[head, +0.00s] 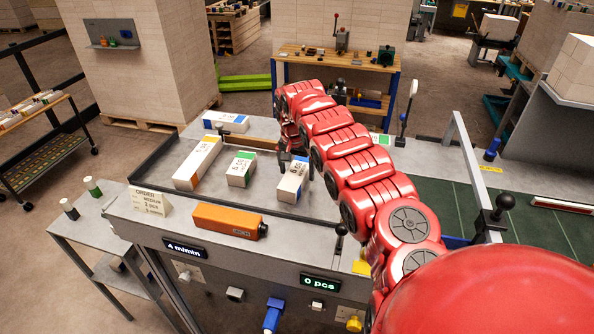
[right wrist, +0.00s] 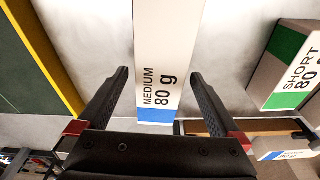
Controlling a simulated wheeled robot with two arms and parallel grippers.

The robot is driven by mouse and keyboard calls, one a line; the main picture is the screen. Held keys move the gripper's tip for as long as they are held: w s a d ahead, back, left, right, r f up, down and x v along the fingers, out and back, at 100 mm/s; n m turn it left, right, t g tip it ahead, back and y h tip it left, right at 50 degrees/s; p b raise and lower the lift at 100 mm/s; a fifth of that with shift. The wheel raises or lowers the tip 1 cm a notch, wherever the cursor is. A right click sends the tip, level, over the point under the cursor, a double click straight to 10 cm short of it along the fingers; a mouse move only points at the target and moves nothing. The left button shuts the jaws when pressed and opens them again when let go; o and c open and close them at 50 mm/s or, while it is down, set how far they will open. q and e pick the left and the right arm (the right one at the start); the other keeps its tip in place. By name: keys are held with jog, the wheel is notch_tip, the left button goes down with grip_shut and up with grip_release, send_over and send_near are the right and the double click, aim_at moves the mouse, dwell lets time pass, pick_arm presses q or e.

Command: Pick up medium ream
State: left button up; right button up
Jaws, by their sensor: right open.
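The medium ream (head: 293,180) is a white block with a blue band, lying on the grey table among other reams. In the right wrist view the medium ream (right wrist: 168,50) reads "MEDIUM 80 g", with its blue-banded end towards the palm. My right gripper (head: 292,156) is over the ream's far end, its fingers partly hidden by the arm. In the right wrist view the right gripper (right wrist: 157,76) is open, with one finger on each side of the ream and gaps showing. My left gripper is not in view.
A short green-banded ream (head: 241,169) and a long orange-banded ream (head: 198,163) lie left of it. Another blue-banded ream (head: 226,122) lies at the back. An orange device (head: 228,221) and an order sign (head: 150,201) stand on the front edge. A green surface (head: 450,205) is at right.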

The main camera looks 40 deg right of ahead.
jog(key=shift+d+f, duration=0.1)
jog(key=shift+f, duration=0.3)
grip_shut()
